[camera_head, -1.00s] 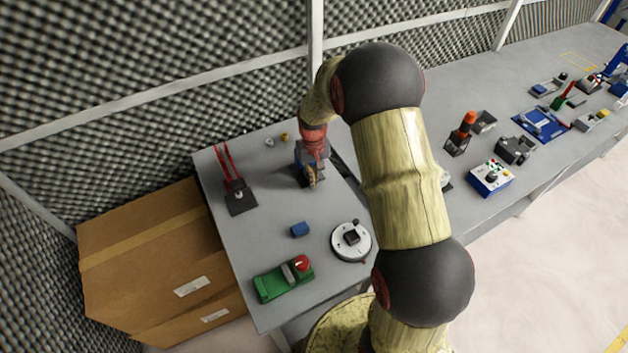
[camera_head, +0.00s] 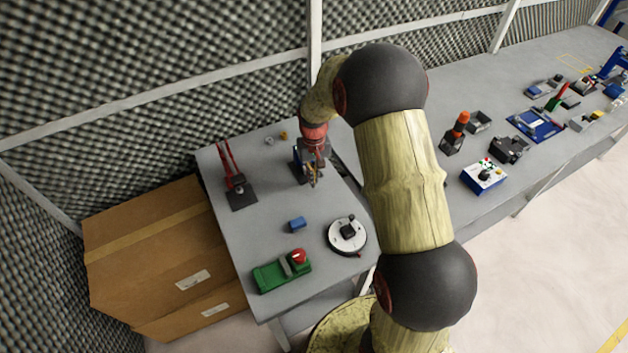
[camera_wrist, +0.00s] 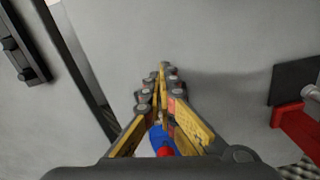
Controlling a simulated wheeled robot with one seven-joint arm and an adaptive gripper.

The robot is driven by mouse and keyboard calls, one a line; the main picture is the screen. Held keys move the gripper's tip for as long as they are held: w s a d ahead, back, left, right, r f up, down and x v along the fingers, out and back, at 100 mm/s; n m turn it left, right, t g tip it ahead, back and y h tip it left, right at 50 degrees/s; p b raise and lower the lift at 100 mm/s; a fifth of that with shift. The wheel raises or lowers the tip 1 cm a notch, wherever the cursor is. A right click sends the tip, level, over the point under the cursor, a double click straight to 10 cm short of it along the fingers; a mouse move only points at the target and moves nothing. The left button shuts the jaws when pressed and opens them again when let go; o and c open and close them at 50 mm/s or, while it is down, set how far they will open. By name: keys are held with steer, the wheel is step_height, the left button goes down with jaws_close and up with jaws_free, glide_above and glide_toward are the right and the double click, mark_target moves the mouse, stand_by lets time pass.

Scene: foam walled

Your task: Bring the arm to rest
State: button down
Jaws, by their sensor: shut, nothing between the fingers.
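My arm reaches from the lower right over the grey table (camera_head: 265,235), bends at its dark upper joint and hangs down towards the table's far part. My gripper (camera_head: 312,182) points down above the table. In the wrist view my gripper (camera_wrist: 163,72) has its yellow-and-grey fingers together at the tips, with nothing held. A small blue and red thing (camera_wrist: 158,136) shows between the finger bases; I cannot tell how far below it lies.
A red-handled clamp (camera_head: 240,198) stands left of my gripper. A blue block (camera_head: 297,224), a round white dial (camera_head: 346,236) and a green device with a red knob (camera_head: 268,277) lie nearer. Cardboard boxes (camera_head: 150,245) stand left. A control box (camera_head: 483,178) is right.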

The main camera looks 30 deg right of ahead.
step_height(320, 180, up, 7)
steer(key=p, duration=0.1)
steer(key=shift+s, duration=0.15)
steer(key=shift+s, duration=0.1)
steer(key=s+a+r+n+t, duration=0.1)
steer(key=s+a+r, duration=0.5)
steer(key=s+r, duration=0.6)
steer(key=s+a+r+n+t, duration=0.1)
steer(key=s+a+r+t, duration=0.3)
steer(key=s+r, duration=0.7)
steer(key=shift+s+a+r+t, duration=0.35)
steer(key=shift+s+a, duration=0.6)
steer(key=shift+s, duration=0.85)
